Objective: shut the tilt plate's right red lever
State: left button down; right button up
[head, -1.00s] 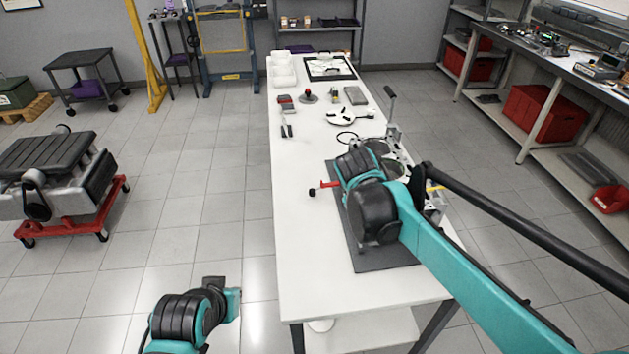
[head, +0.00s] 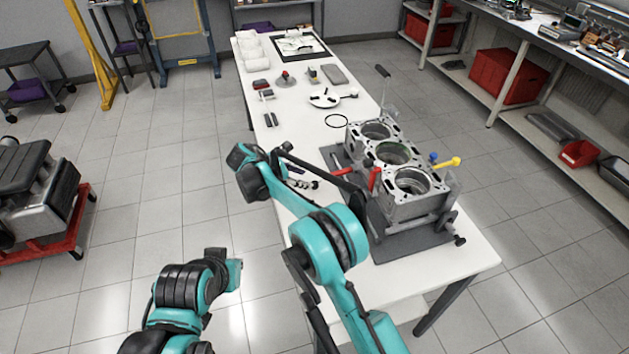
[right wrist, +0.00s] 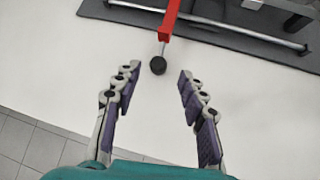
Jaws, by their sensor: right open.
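The tilt plate (head: 400,243) carries a grey engine block (head: 385,160) on the table's right side. One red lever (head: 343,169) shows at the plate's left side, partly behind my right arm; another red piece (head: 374,178) stands close against the block nearer me. I cannot tell which is the right lever. In the right wrist view a red lever (right wrist: 170,22) sticks out past the dark mat, its black knob (right wrist: 158,65) in line with the gap between the fingertips. My right gripper (right wrist: 157,74) is open and empty; it shows in the head view (head: 308,183). My left arm's gripper is not visible.
A yellow-ended part (head: 448,163) and a blue knob (head: 433,157) are at the block's right. The table's left edge runs beneath my right arm.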

aim_at(315, 183)
jog(key=b+x, duration=0.2)
jog(key=x, duration=0.5)
grip_shut()
